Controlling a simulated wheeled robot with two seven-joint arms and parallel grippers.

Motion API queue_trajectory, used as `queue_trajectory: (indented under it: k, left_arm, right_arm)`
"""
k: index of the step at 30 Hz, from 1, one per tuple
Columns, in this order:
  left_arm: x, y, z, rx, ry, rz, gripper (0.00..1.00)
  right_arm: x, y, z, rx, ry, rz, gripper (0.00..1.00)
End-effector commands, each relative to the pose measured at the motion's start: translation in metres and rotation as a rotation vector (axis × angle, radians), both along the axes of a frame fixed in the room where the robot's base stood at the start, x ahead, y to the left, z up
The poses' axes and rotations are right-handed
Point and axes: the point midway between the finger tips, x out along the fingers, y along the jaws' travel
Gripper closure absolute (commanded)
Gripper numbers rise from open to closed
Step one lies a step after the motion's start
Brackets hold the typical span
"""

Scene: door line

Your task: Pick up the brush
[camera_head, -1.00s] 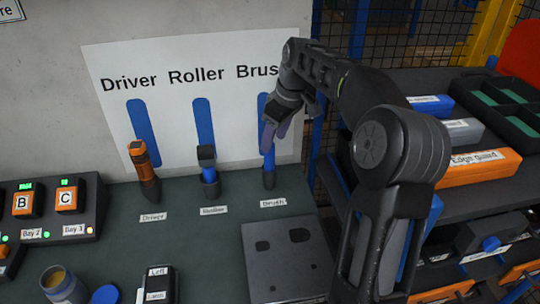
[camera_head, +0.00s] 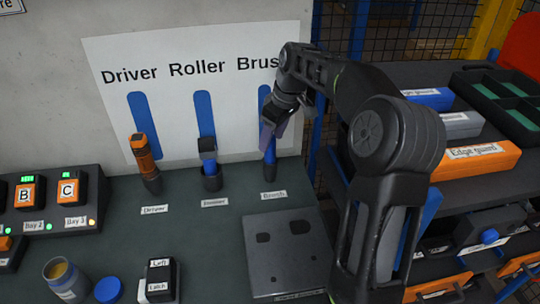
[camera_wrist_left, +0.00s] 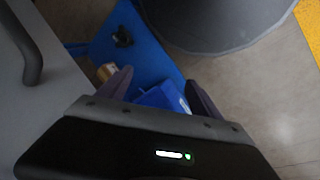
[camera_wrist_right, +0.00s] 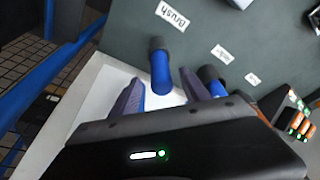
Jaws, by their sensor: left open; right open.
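The brush (camera_head: 270,158) has a blue handle and stands upright in a dark holder at the "Brush" label on the bench. In the right wrist view the blue brush (camera_wrist_right: 160,75) lies between and just beyond the open fingers. My right gripper (camera_head: 268,135) is open at the brush's upper end; I cannot tell whether a finger touches it. My left gripper (camera_wrist_left: 155,90) is open, away from the bench, over a blue surface with a blue item.
The roller (camera_head: 209,165) and the orange driver (camera_head: 146,162) stand left of the brush. A grey plate (camera_head: 290,255) lies in front. A shelf with an orange "Edge guard" box (camera_head: 478,160) is at right. Bay buttons (camera_head: 68,190) are at left.

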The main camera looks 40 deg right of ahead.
Motion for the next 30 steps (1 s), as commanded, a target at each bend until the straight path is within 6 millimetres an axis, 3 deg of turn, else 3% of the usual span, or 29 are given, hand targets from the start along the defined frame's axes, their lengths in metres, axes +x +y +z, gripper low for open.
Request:
queue_trajectory:
  k: [12,30]
  left_arm:
    - [-0.001,0.001,0.011,0.003,0.004,0.002,0.25]
    - [-0.002,0.001,0.011,0.003,0.004,0.002,0.25]
  right_arm:
    - [0.014,0.006,-0.046,0.001,0.001,-0.001,0.46]
    - [0.014,0.006,-0.046,0.0,0.0,0.0,0.47]
